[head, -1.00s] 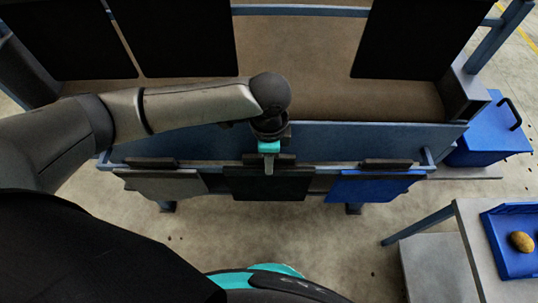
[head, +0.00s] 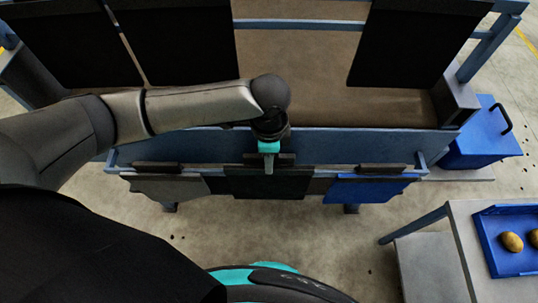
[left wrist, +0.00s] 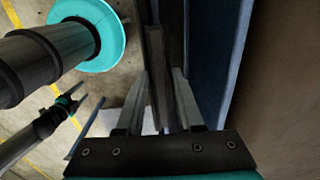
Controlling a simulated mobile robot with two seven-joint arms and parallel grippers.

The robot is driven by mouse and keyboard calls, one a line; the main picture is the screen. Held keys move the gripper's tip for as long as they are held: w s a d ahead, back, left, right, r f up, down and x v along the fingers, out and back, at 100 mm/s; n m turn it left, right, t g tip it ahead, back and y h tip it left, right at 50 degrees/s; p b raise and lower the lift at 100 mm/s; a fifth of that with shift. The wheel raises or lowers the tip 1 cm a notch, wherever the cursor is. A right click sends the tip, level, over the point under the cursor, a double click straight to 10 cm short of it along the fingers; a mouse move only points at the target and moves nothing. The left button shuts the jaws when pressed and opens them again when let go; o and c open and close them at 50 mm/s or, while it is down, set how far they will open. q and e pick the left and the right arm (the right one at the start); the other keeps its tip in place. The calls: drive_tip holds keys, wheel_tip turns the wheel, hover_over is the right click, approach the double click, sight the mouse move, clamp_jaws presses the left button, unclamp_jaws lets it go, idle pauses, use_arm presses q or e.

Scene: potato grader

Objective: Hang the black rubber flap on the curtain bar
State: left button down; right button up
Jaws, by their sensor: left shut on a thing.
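The black rubber flap (head: 268,185) hangs at the front of the machine, between a grey flap (head: 172,188) and a blue flap (head: 366,189). My left gripper (head: 268,163) is over the middle of its top strip and shut on it. In the left wrist view the dark strip (left wrist: 157,75) runs between the two fingers of my left gripper (left wrist: 158,100). The curtain bar (head: 300,24) is higher and farther back, with black flaps on both sides of a bare stretch. My right gripper (left wrist: 92,93) shows small in the left wrist view, its fingers apart and empty.
A blue machine panel (head: 350,145) stands right behind the flaps. A blue lidded box (head: 478,145) is at the right. A table (head: 462,235) at the lower right carries a blue tray (head: 490,250) with potatoes. My left arm crosses in front of the machine.

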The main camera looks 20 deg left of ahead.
use_arm(q)
drive_tip(key=shift+s+d+r+p, duration=0.15)
drive_tip(key=shift+s+d+p, duration=0.05)
drive_tip(key=shift+s+p, duration=0.5)
drive_tip(key=s+d+p, duration=0.2)
drive_tip(key=s+p, duration=0.4)
drive_tip(key=s, duration=0.2)
drive_tip(key=shift+d+f, duration=0.2)
use_arm(e)
wheel_tip(320, 180, up, 8)
drive_tip(key=shift+s+a+f, duration=0.15)
drive_tip(key=shift+s+a, duration=0.1)
drive_tip(key=shift+s, duration=0.15)
use_arm(q)
drive_tip(key=shift+s, duration=0.1)
